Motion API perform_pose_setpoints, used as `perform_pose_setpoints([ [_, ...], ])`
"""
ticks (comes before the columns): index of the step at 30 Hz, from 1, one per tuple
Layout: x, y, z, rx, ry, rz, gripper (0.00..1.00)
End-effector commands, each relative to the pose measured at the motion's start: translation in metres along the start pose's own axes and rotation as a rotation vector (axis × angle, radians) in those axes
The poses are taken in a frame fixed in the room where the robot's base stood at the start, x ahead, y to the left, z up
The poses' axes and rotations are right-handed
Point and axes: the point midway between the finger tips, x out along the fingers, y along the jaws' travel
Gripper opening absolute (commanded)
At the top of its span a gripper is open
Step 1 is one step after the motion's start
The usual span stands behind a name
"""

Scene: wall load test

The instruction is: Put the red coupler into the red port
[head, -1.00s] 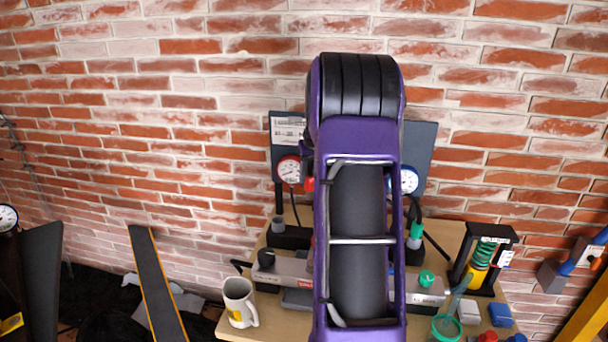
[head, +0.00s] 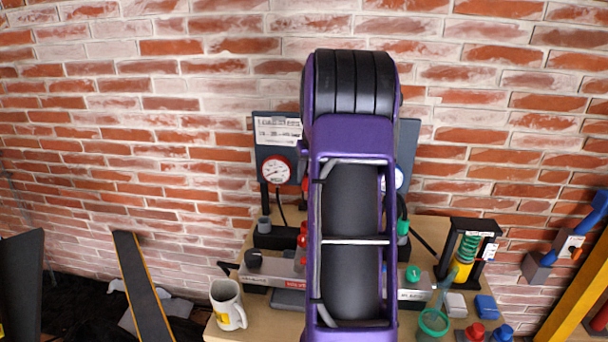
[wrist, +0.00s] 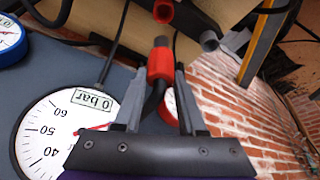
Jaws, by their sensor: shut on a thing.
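My gripper (wrist: 155,95) is shut on the red coupler (wrist: 160,65), which sits between the two grey fingertips in the wrist view. A black hose runs from the coupler back between the fingers. A red socket with a dark opening (wrist: 163,11), which looks like the red port, is at the top edge of the wrist view, apart from the coupler. In the head view a red fitting (head: 301,236) shows just left of my purple arm; I cannot tell if it is the same part. My gripper is hidden behind the arm there.
A gauge board (head: 268,147) stands behind the bench (head: 240,305), with a red-rimmed gauge (head: 276,170). A grey fitting (wrist: 209,41) is beside the red socket.

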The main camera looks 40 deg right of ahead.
Motion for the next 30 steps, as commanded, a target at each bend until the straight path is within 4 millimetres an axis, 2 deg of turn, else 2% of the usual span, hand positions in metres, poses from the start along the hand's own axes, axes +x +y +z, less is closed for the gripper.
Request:
perform_pose_setpoints([
  [8, 0.003, 0.0, 0.001, 0.0, 0.0, 0.0, 0.0],
  [30, 0.044, -0.001, 0.018, 0.0, -0.001, 0.0, 0.0],
])
